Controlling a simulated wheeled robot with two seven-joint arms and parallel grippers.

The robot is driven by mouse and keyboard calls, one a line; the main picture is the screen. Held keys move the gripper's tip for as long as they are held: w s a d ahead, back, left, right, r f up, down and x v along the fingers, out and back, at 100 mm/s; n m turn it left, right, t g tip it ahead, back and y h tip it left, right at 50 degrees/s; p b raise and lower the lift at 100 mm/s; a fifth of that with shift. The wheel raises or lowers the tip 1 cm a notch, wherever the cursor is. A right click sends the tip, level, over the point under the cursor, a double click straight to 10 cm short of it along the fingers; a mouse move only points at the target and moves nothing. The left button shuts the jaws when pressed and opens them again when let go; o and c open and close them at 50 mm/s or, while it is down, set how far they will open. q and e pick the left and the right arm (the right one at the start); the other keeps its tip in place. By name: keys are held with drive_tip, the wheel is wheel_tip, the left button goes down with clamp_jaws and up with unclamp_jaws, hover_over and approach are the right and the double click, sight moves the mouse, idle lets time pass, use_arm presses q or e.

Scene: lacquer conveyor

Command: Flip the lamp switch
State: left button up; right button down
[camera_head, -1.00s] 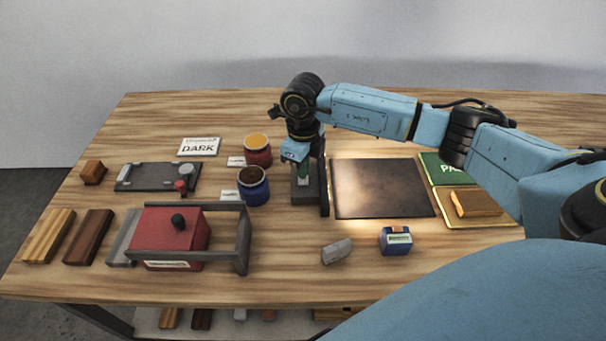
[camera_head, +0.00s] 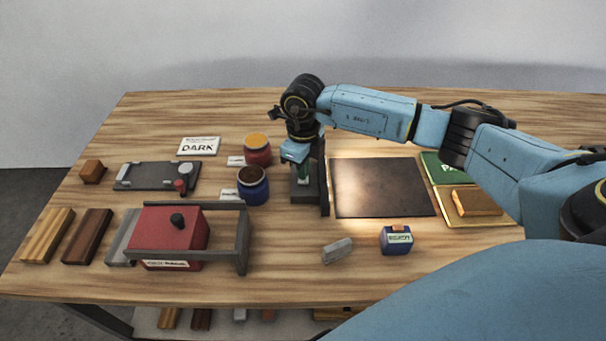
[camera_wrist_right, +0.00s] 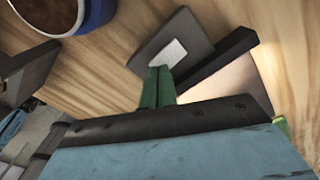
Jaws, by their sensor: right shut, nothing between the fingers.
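The lamp switch shows in the right wrist view as a pale rocker plate (camera_wrist_right: 171,54) on a dark grey base (camera_wrist_right: 185,30). In the head view the dark base (camera_head: 303,195) stands beside a dark upright bar (camera_head: 323,182), left of the dark panel; my gripper largely hides the switch there. My right gripper (camera_head: 303,177) points down over the base, and its green fingers (camera_wrist_right: 158,84) are shut together and empty. In the right wrist view the fingertips overlap the near edge of the pale plate; I cannot tell whether they touch it. My left gripper is not in view.
A dark panel (camera_head: 382,190) is lit with warm light. A blue can (camera_head: 253,189) and a red can (camera_head: 257,153) stand close left of the gripper. A grey block (camera_head: 338,250) and a blue box (camera_head: 396,241) lie in front. A red box device (camera_head: 160,230) is front left.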

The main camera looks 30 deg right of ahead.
drive_tip(key=shift+f+b, duration=0.5)
drive_tip(key=shift+f, duration=0.25)
idle(0.3)
drive_tip(key=shift+r+p, duration=2.55)
drive_tip(key=shift+r, duration=1)
